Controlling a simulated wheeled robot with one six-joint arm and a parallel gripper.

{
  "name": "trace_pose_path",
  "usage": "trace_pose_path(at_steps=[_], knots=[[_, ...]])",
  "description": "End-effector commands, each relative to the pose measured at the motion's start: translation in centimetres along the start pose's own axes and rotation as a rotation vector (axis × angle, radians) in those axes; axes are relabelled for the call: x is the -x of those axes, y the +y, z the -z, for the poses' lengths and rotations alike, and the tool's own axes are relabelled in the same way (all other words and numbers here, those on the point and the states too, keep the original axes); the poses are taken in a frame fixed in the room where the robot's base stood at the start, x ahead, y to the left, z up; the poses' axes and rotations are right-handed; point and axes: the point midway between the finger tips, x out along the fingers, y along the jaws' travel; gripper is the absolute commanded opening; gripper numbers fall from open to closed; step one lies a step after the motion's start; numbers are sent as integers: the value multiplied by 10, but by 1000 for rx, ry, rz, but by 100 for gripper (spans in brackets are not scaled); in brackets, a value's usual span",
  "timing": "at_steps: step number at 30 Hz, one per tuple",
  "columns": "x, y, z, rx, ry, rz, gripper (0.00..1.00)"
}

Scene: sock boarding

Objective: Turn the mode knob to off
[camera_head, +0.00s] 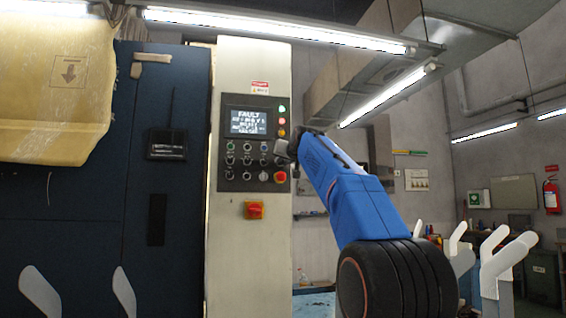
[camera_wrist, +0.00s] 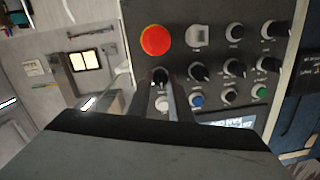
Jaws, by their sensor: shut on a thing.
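The control panel (camera_head: 228,103) is a dark plate on a pale column, with a lit screen (camera_head: 248,122) showing a FAULT message above rows of knobs and buttons. My gripper (camera_head: 287,150) is at the panel's right edge in the head view and covers part of it. In the wrist view my gripper (camera_wrist: 172,85) is closed around a small black knob (camera_wrist: 160,75) below the red button (camera_wrist: 155,40). The knob's labels are too small to read, so its setting cannot be told. The fingers hide part of the knob.
Several other black knobs (camera_wrist: 234,67) sit close beside the fingers, with a blue button (camera_wrist: 196,99) and a green button (camera_wrist: 260,90). A red and yellow rotary switch (camera_head: 254,210) is lower on the column. White sock forms (camera_head: 497,265) stand at the lower right.

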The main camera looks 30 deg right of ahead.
Motion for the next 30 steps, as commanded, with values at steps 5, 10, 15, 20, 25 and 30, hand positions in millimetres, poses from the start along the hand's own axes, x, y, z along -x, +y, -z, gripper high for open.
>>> trace_pose_path(at_steps=[5,10,15,20,25,30], knots=[[0,0,-1,-1,-4,-1,0],[0,0,-1,-1,-3,0,37],[0,0,-1,-1,-1,0,37],[5,0,0,-1,0,0,37],[25,0,1,-1,1,1,37],[52,0,1,-1,1,0,37]])
